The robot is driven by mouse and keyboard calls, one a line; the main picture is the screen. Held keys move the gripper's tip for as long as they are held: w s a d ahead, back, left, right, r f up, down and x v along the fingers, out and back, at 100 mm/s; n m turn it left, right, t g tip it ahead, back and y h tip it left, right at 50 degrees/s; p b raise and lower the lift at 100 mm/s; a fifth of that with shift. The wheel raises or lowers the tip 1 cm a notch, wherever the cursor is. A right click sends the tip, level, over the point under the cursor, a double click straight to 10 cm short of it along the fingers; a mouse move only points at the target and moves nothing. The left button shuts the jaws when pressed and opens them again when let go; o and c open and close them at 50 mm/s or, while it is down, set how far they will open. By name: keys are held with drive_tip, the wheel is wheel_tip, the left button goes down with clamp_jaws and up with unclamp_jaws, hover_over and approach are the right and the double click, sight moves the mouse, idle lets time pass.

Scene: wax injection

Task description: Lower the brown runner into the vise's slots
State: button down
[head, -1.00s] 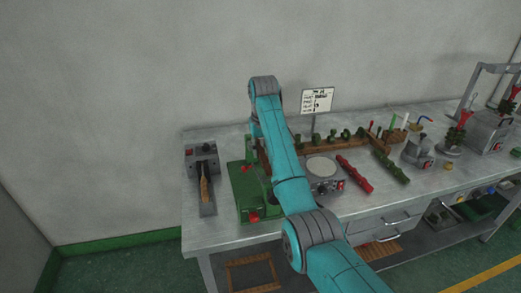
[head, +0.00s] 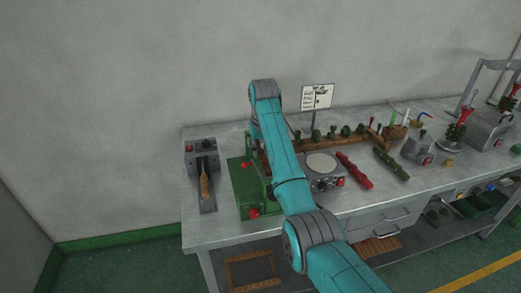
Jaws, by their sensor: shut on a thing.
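I cannot make out a brown runner held anywhere, and my gripper is hidden behind my own teal arm, which hangs over the left-middle of the bench. A green fixture (head: 241,188) with a red knob stands partly behind the arm; it may be the vise. Its slots cannot be seen from here. A long brown bar (head: 345,143) with several green pieces along it lies at the back of the bench; I cannot tell whether it is the runner.
A grey unit (head: 203,155) with a wooden-handled tool stands left. Right of the arm are a round-topped grey device (head: 321,165), a red strip (head: 355,172) and a green strip (head: 390,164). A sign (head: 317,97) stands behind.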

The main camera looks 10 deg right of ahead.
drive_tip(key=shift+f, duration=0.5)
drive_tip(key=c, duration=0.9)
unclamp_jaws()
drive_tip(key=shift+c, duration=0.2)
drive_tip(key=shift+r, duration=0.15)
